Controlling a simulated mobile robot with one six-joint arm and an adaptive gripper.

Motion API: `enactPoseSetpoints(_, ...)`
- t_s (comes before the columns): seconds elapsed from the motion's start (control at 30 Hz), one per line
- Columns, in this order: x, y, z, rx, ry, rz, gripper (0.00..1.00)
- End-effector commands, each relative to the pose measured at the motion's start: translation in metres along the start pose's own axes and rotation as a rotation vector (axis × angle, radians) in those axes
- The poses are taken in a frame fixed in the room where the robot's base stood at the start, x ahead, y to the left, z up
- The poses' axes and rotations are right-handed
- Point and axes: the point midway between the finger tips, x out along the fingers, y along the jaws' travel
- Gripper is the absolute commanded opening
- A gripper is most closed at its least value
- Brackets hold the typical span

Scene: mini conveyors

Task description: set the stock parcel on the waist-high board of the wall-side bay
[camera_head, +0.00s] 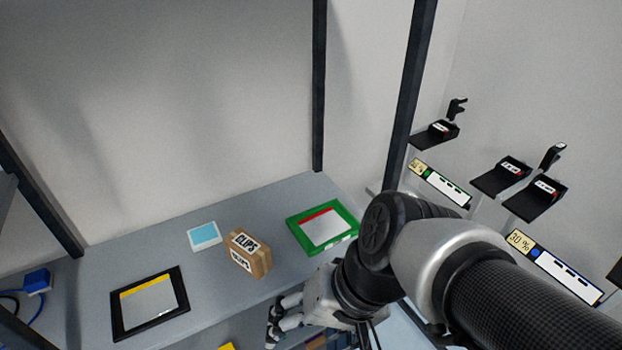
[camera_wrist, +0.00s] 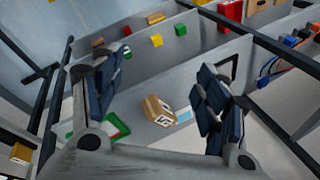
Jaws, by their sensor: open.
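A small brown cardboard parcel marked CLIPS (camera_head: 247,254) sits on a grey board (camera_head: 200,285) in the head view. It stands between a light-blue card and a green-framed panel. It also shows in the wrist view (camera_wrist: 158,111), between my two fingers but farther off. My gripper (camera_head: 278,320) is open and empty, in front of and to the right of the parcel in the head view, apart from it. In the wrist view, my open fingers (camera_wrist: 163,85) frame the board and parcel. I cannot tell from a label which bay this is.
A green-framed panel (camera_head: 322,227), a black-framed panel (camera_head: 149,302) and a pale-blue card (camera_head: 204,236) lie on the board. Dark uprights (camera_head: 319,85) border the bay. Black hooks and labels (camera_head: 440,184) line the right wall. Other boards with coloured blocks (camera_wrist: 157,41) show in the wrist view.

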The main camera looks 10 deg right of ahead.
Motion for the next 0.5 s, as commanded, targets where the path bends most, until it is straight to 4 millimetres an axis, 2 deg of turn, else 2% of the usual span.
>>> enactPoseSetpoints(0.1, -0.031, 0.032, -0.009, -0.185, 0.16, 0.161, 0.68)
enactPoseSetpoints(0.2, -0.05, 0.05, -0.017, -0.274, 0.242, 0.258, 0.68)
enactPoseSetpoints(0.3, -0.06, 0.058, -0.021, -0.315, 0.284, 0.307, 0.68)
enactPoseSetpoints(0.5, -0.062, 0.061, -0.022, -0.326, 0.291, 0.322, 0.68)
